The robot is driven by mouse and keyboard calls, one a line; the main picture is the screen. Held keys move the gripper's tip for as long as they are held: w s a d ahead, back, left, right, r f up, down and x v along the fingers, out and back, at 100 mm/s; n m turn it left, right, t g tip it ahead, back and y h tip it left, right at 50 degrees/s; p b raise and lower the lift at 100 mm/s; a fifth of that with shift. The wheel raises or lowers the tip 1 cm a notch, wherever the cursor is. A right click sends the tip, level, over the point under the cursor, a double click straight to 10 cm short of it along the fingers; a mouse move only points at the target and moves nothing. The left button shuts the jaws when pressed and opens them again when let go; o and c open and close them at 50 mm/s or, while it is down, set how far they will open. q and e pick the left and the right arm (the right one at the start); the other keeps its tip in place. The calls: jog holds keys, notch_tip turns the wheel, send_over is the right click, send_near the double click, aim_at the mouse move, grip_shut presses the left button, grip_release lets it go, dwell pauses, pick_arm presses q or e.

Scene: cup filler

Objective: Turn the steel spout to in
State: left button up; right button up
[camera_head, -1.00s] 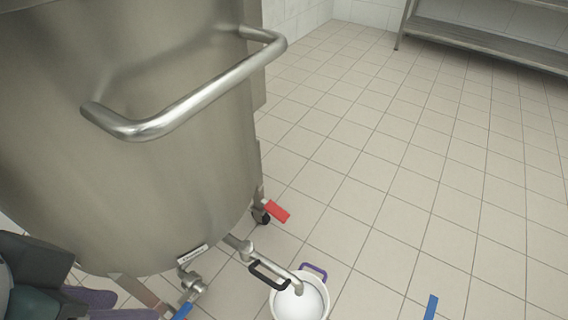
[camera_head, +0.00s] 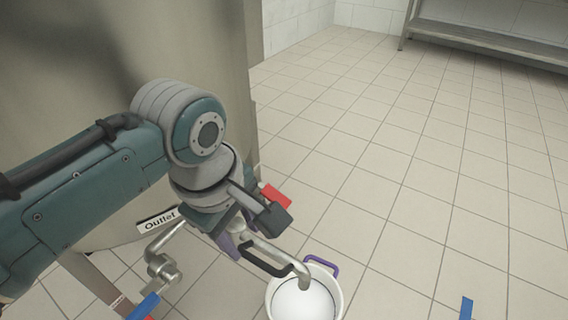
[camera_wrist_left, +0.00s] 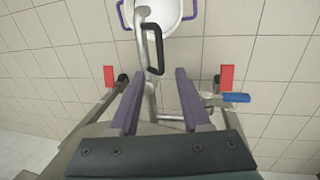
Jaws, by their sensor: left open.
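The steel spout (camera_head: 288,256) curves out from beside the tank, with a black handle (camera_head: 263,262) on it. Its tip hangs over a white pot with purple handles (camera_head: 335,293). My left gripper (camera_head: 238,246) is open at the inner part of the spout, and my arm hides part of the pipe. In the left wrist view, the spout (camera_wrist_left: 141,48) runs up from between the purple fingers of the left gripper (camera_wrist_left: 159,76) to the pot (camera_wrist_left: 172,22). The black handle (camera_wrist_left: 156,50) lies just beyond the fingertips. Contact cannot be told. My right gripper is not in view.
The large steel tank (camera_head: 60,60) fills the left side. An outlet pipe (camera_head: 162,268) with a blue lever (camera_head: 143,306) is below it. A red tab (camera_head: 274,195) shows beside my gripper. Tiled floor (camera_head: 420,190) is open to the right, with a steel shelf (camera_head: 480,38) behind.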

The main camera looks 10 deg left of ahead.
aim_at(255, 260)
pick_arm(q)
jog(key=f+b, duration=0.2)
jog(key=w+f+b, duration=0.1)
jog(key=f+b, duration=0.1)
jog(key=f, duration=0.1)
jog(key=f+b, duration=0.2)
jog(key=f, duration=0.1)
jog(key=shift+w+d+f+b, duration=0.2)
jog(key=shift+w+d+b, duration=0.05)
jog(key=shift+b, duration=0.1)
jog(key=shift+c, duration=0.3)
grip_shut()
dwell(0.6)
